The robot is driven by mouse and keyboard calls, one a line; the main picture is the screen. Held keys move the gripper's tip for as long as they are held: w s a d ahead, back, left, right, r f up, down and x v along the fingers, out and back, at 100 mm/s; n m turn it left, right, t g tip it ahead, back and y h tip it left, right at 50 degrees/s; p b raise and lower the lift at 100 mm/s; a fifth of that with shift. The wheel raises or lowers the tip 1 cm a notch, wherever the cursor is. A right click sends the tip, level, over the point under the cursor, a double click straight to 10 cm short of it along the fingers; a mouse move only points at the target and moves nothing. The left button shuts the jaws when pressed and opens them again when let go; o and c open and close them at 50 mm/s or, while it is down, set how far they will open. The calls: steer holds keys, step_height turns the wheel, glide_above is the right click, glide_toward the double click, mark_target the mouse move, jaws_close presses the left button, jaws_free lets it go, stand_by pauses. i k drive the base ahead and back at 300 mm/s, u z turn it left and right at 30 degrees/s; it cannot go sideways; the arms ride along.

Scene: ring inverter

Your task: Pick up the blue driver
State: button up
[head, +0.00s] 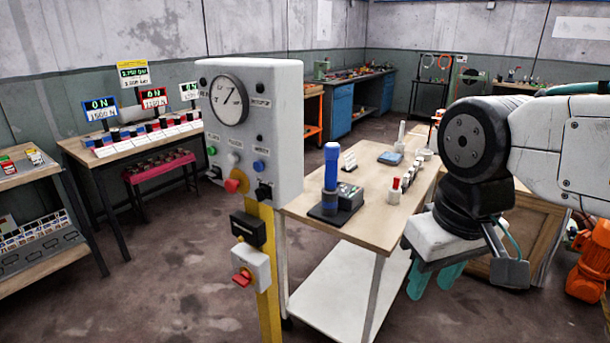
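The blue driver (331,165) stands upright in a black base on the wooden-topped table (362,228), near its left front corner. Its thick blue handle points up. My gripper (434,281) hangs at the right, in front of the table's right side, with its teal fingers pointing down. The fingers look apart, with nothing seen between them. My gripper is well to the right of the driver and does not touch it.
A grey control panel (270,110) on a yellow post (269,290) stands just left of the driver. A dark box (349,196) sits beside the driver's base. Red-and-white pieces (395,190) and a blue pad (390,158) lie farther along the table. An orange machine (588,275) is at far right.

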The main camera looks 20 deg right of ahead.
mark_target(332, 150)
steer(key=u, duration=0.75)
steer(key=i, duration=0.85)
steer(key=z, duration=2.3)
